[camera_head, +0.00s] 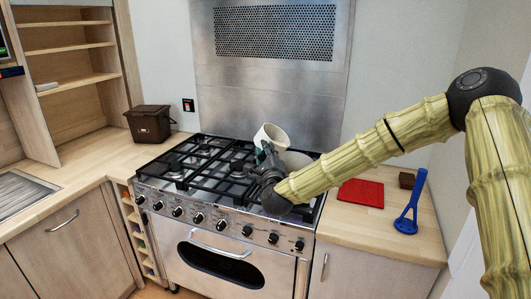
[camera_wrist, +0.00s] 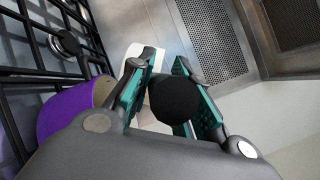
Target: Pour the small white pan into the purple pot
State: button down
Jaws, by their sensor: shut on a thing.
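The small white pan (camera_head: 270,135) is above the right half of the cooker, tilted well over on its side. My gripper (camera_head: 266,165) is shut on its dark handle, just below the pan. In the wrist view, the round black handle end (camera_wrist: 178,98) lies between the green-padded fingers (camera_wrist: 164,62), and part of the white pan (camera_wrist: 136,52) shows beyond them. The purple pot (camera_wrist: 62,108) is at the left of the wrist view, close beside the gripper and partly hidden by it. Its inside and any contents are not clear.
Black grates (camera_head: 205,158) cover the cooker top. A steel splashback (camera_head: 270,75) rises behind. A brown bin (camera_head: 150,123) stands on the left counter.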

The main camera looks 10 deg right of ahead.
jog(key=shift+s+d+m+t+h+b, duration=0.25)
jog(key=shift+m+b, duration=0.55)
jog(key=shift+b, duration=1.35)
jog(key=shift+d+m+t+h+b, duration=0.15)
jog(key=shift+d+m+t+b, duration=0.45)
jog(key=shift+b, duration=1.55)
dwell(0.9)
jog(key=shift+s+f+m+h+b, duration=0.15)
jog(key=shift+m+h+b, duration=0.25)
jog(key=shift+m+b, duration=1.25)
dwell(1.1)
